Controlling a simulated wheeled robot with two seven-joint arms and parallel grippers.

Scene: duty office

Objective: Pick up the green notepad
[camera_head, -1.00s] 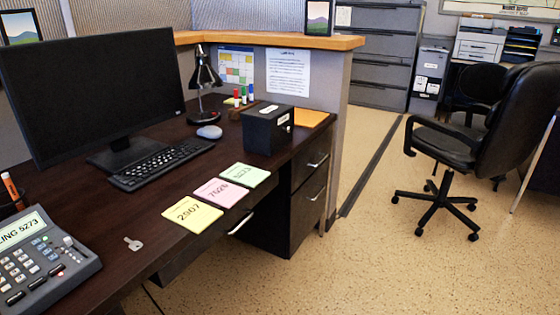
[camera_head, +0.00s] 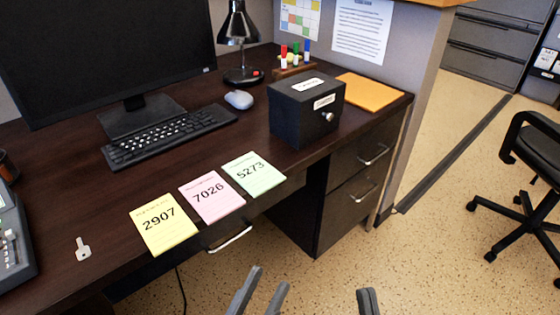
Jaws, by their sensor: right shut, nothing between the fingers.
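The green notepad (camera_head: 253,174), marked 5273, lies flat near the front edge of the desk in the head view. It is the rightmost of three pads. The pink notepad (camera_head: 211,197), marked 7026, lies to its left, and the yellow notepad (camera_head: 163,224), marked 2907, is further left. My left gripper (camera_head: 270,277) shows at the bottom edge, in front of the desk and below the green pad in the picture. Its two fingers are apart with nothing between them. My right gripper (camera_head: 367,292) shows at the bottom, further right, shut and empty.
A black box (camera_head: 300,118) with a key lock stands behind and right of the green pad. Keyboard (camera_head: 170,136), mouse (camera_head: 238,99), lamp (camera_head: 240,40) and monitor (camera_head: 100,50) are further back. Drawers (camera_head: 345,195) are below the box.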

